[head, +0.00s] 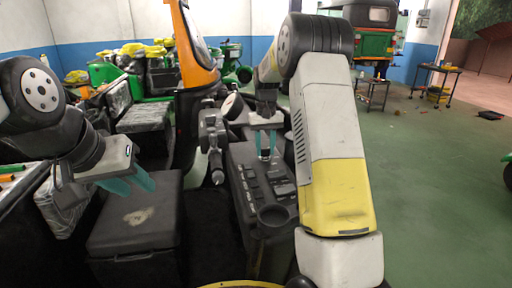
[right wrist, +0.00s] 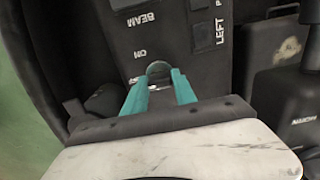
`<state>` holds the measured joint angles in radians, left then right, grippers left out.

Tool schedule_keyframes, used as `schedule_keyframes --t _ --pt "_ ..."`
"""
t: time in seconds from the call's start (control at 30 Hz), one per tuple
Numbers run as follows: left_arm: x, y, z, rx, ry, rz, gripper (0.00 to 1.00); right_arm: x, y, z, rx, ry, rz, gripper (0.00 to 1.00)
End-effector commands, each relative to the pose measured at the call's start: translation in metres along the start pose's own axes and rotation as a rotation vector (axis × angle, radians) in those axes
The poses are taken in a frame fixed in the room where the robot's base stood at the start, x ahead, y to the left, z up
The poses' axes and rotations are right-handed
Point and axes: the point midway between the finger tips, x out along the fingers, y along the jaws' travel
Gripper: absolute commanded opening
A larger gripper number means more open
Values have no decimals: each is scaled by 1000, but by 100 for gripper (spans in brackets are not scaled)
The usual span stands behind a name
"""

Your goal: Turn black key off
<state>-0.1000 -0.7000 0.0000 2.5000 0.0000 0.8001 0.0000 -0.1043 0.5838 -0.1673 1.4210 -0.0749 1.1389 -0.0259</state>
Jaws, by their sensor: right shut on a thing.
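The black key (right wrist: 158,69) shows in the right wrist view as a small rounded dark top at the dark control panel (right wrist: 173,39), below the letters "ON". My right gripper (right wrist: 159,83) has its teal fingers on either side of the key and is shut on it. In the head view my right gripper (head: 265,155) points down at the far part of the panel; the key is hidden there. The key's exact turn angle is hard to tell. My left gripper (head: 132,184) is open and empty, above a black seat (head: 133,228).
The panel (head: 257,196) carries several black switches and a round cup-like holder (head: 273,215). A handlebar grip (head: 217,168) stands left of it, beside the orange vehicle frame (head: 195,74). Green floor (head: 440,190) is open at right.

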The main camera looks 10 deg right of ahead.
Motion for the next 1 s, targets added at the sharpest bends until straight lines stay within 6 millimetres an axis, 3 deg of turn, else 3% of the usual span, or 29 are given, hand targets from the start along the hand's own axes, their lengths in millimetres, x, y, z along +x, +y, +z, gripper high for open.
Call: schedule_keyframes --t 0.53,0.57,0.67,1.0 --pt "0 0 0 0 0 0 36 -1 0 -1 -30 3 0 0" --pt "0 0 0 0 0 0 36 -1 0 -1 -30 3 0 35" --pt "0 0 0 0 0 0 36 -1 0 0 -29 2 0 54" --pt "0 0 0 0 0 0 36 -2 0 0 -28 1 0 55"
